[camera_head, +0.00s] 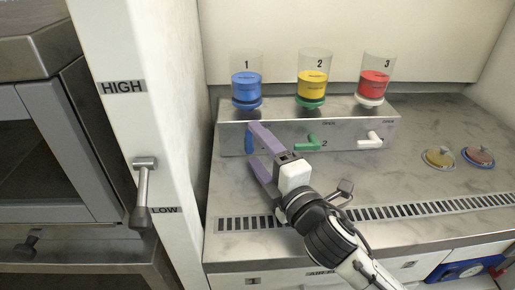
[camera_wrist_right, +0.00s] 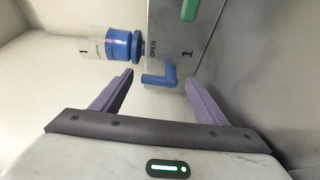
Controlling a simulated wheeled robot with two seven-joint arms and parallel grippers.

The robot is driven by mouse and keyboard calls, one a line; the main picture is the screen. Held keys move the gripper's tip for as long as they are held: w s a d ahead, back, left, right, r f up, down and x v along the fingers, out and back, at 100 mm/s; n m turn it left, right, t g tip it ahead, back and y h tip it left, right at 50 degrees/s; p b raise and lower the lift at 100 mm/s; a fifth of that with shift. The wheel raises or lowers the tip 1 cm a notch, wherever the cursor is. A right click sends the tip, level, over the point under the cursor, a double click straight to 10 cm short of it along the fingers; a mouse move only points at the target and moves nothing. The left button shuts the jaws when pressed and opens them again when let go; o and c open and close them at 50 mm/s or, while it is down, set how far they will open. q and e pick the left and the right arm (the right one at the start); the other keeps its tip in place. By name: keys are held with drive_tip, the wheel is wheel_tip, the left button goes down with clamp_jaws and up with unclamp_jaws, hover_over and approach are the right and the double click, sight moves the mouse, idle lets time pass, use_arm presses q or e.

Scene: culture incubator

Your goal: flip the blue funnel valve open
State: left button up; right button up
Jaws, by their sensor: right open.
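The blue funnel (camera_head: 246,88), marked 1, stands upright at the left end of a metal manifold block (camera_head: 350,130). Its blue valve (camera_head: 248,140) is on the block's front face, partly hidden by my gripper in the head view. In the right wrist view the blue valve handle (camera_wrist_right: 158,80) is a bent lever near an OPEN label, with the blue funnel (camera_wrist_right: 118,46) beside it. My right gripper (camera_head: 254,143) is open, its purple fingers on either side of the handle. It also shows in the wrist view (camera_wrist_right: 160,82), with gaps beside the handle. My left gripper is out of view.
The yellow funnel (camera_head: 312,86) with green valve (camera_head: 308,143) and red funnel (camera_head: 374,85) with white valve (camera_head: 370,138) stand to the right. Two round lidded pieces (camera_head: 440,156) lie on the counter. A vent grille (camera_head: 420,208) runs along the front; a wall post with a lever (camera_head: 144,185) is left.

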drive_tip(key=v, duration=0.9)
drive_tip(key=shift+s+d, duration=0.1)
drive_tip(key=shift+s, duration=0.3)
drive_tip(key=shift+r, duration=0.1)
